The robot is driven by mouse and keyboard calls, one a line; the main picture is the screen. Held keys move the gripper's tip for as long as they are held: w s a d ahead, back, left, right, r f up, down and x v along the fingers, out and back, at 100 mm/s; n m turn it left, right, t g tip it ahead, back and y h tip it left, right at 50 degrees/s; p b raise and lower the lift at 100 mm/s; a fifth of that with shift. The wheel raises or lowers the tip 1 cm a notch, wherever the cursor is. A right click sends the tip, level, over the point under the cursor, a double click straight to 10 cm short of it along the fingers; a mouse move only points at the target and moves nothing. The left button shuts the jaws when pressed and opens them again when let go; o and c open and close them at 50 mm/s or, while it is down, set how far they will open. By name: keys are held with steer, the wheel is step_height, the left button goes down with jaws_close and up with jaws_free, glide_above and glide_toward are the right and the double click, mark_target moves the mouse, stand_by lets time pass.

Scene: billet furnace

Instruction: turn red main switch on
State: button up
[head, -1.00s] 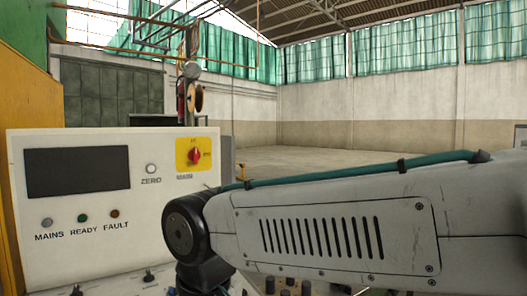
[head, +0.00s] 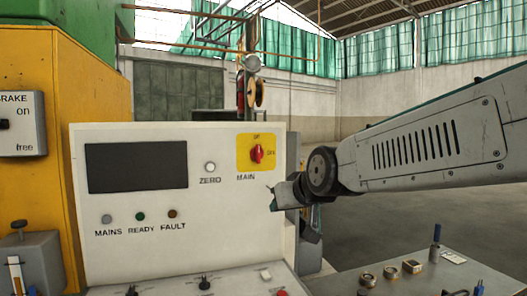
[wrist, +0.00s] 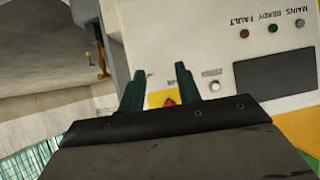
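The red main switch (head: 257,154) sits on a yellow plate (head: 243,164) at the upper right of the white panel, above the word MAIN. Its red handle looks roughly upright; a small label stands above it and another to its right. My gripper (head: 273,198) is in front of the panel, below and slightly right of the switch, and seems apart from it. In the wrist view, my gripper (wrist: 158,78) is open and empty, its two dark fingers spread. The red switch (wrist: 169,102) shows between them, partly hidden by the gripper body.
The white panel (head: 110,265) also carries a dark screen (head: 137,167), a ZERO button (head: 210,167) and several lamps. A desk with knobs (head: 400,280) stands at the lower right. A brake box (head: 20,123) is at left. The floor behind is open.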

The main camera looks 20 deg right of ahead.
mark_target(259, 150)
steer(key=w+r+t, duration=0.2)
steer(key=w+r, duration=0.1)
steer(key=w, duration=0.3)
steer(key=w+r+t, duration=0.2)
steer(key=w+r, duration=0.1)
steer(key=w, duration=0.4)
steer(key=w+r+t+h, duration=0.1)
steer(key=w+r+t, duration=0.1)
steer(key=w+r, duration=0.2)
steer(key=shift+w+r+m, duration=0.1)
steer(key=shift+w+m, duration=0.3)
steer(key=shift+w, duration=1.2)
steer(key=shift+a, duration=0.1)
jaws_close()
